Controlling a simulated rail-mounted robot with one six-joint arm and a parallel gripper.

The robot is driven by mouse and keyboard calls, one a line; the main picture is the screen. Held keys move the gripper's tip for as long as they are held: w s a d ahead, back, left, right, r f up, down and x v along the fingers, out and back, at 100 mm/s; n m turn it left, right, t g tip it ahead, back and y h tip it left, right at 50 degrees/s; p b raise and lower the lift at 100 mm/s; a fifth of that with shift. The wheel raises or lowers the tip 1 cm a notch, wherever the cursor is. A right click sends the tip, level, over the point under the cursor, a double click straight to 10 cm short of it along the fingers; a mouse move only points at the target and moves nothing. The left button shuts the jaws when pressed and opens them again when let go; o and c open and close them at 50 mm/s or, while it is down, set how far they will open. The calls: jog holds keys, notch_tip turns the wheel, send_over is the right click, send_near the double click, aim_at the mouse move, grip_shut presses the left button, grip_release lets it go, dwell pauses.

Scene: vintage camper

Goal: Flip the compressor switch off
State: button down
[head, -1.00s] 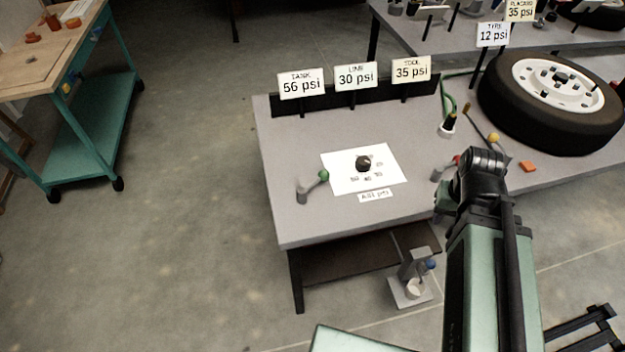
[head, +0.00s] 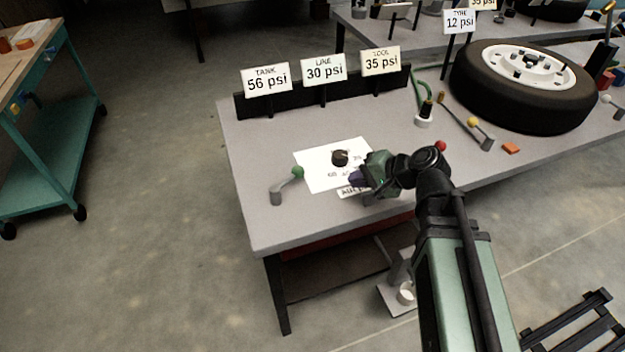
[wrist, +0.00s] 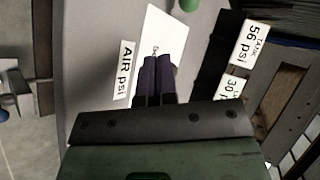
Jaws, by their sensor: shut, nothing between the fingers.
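No control in view reads as a compressor switch, so I cannot tell which one it is. A lever with a green knob (head: 297,172) stands on the left of the grey bench (head: 250,140); its knob also shows in the wrist view (wrist: 188,4). A stand (head: 392,298) below the bench front is partly hidden by my arm; a blue knob (wrist: 3,115) shows at the wrist view's left edge. A black dial (head: 340,157) sits on a white card. My gripper (head: 356,178) is shut and empty, above the bench near the dial; its dark fingers (wrist: 157,65) are together.
Signs reading tank 56 psi (head: 266,79), line 30 psi (head: 323,69) and tool 35 psi (head: 380,60) stand along the back. Yellow-knobbed (head: 474,122) and red-knobbed (head: 440,146) levers and a tyre (head: 520,90) lie to the right.

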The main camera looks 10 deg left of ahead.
jog(key=b+x, duration=0.3)
jog(key=x, duration=0.2)
jog(key=b+x, duration=0.3)
jog(key=x, duration=0.2)
jog(key=shift+f+b, duration=0.3)
jog(key=shift+f, duration=0.1)
jog(key=a, duration=0.1)
jog(key=a+r+p, duration=0.1)
jog(key=w+a, duration=0.1)
jog(key=shift+a+r, duration=0.2)
jog(key=shift+r, duration=0.05)
jog(key=shift+a, duration=0.2)
jog(key=shift+w+a, duration=0.1)
